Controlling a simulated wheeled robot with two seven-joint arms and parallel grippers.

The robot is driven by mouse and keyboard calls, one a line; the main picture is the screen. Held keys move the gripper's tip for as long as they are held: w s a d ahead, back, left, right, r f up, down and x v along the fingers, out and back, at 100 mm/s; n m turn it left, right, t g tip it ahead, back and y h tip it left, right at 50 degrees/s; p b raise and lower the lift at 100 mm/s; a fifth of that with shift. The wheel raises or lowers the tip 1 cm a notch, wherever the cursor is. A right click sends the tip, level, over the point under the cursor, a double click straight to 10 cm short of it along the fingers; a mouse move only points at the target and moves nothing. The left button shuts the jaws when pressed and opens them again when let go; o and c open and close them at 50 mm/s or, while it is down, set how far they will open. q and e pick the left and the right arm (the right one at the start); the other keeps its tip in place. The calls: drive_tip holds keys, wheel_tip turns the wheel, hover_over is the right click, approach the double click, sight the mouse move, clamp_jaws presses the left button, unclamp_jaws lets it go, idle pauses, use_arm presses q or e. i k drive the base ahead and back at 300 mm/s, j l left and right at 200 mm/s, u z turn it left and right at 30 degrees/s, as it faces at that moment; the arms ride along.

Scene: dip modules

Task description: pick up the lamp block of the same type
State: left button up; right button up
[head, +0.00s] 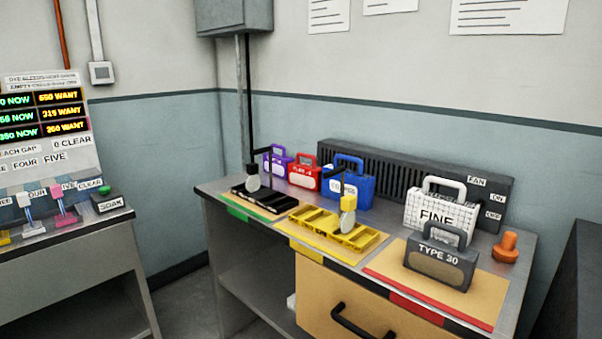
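I cannot tell from labels which thing is the lamp block. A dark grey handled block marked TYPE 30 (440,259) stands on the red-edged mat (380,259) at the bench's front right. Behind it is a white gridded block marked FINE (433,206). A blue handled block (361,187), a red one (304,176) and a purple one (273,163) stand along the back. A black rack (268,200) lies on the green-edged mat, and a yellow rack (330,228) lies on the yellow-edged mat. Neither of my grippers is in view.
A dark slotted unit labelled FAN (400,170) runs along the bench's back. An orange knob (507,246) stands at the right edge. A drawer with a black handle (350,322) is below.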

sight(301, 174)
drive_tip(key=i+z, duration=0.15)
drive_tip(key=z, duration=0.2)
drive_tip(key=i+j+z, duration=0.1)
drive_tip(key=z, duration=0.25)
drive_tip(key=i+j+z, duration=0.1)
drive_tip(key=z, duration=0.25)
drive_tip(key=j, duration=0.1)
